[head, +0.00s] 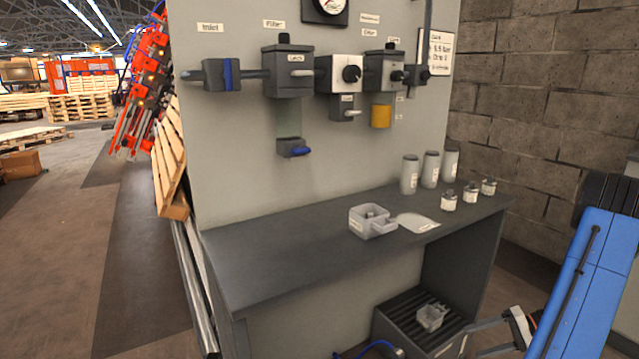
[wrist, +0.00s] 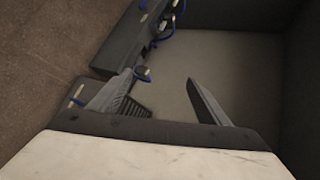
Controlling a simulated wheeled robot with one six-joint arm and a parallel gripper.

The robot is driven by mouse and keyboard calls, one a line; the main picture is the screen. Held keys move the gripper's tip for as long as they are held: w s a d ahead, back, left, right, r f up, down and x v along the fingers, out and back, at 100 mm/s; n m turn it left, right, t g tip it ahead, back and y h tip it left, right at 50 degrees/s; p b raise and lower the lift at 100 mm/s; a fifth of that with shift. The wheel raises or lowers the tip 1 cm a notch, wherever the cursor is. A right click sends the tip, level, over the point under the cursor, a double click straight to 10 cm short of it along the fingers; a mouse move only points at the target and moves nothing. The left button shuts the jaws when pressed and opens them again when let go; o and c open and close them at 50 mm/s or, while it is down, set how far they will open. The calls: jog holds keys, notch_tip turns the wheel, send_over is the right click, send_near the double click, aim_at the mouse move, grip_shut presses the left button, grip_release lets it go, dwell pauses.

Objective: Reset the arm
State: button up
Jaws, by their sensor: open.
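My gripper (head: 474,341) is low at the right in the head view, beside the slatted dark box under the bench. Its two fingers point left, and part of it is cut off by the bottom edge. In the wrist view my gripper (wrist: 160,78) has its fingers spread apart, with nothing between them. My blue arm rises at the right edge of the head view.
A dark bench (head: 275,260) stands under a grey panel with valve units. It holds a small bin (head: 368,222), a white disc (head: 417,223), canisters and small jars. Below, a slatted box (head: 405,318) holds a small clear cup (head: 431,318). A block wall stands at right.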

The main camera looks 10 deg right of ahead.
jog(key=a+r+n+g+h, duration=0.4)
jog(key=a+r+g+h, duration=0.1)
jog(key=a+r, duration=1.6)
jog(key=s+a+r+n+t+h, duration=0.1)
jog(key=s+a+r+t+h, duration=0.1)
jog(key=s+a, duration=0.6)
jog(key=s+a+r+n+t+h, duration=0.1)
jog(key=s+a+r+t+h, duration=0.2)
jog(key=s+a+r, duration=0.4)
jog(key=shift+s+a+n+h, duration=0.3)
jog(key=shift+s+a+h, duration=0.2)
jog(key=shift+s+a, duration=0.05)
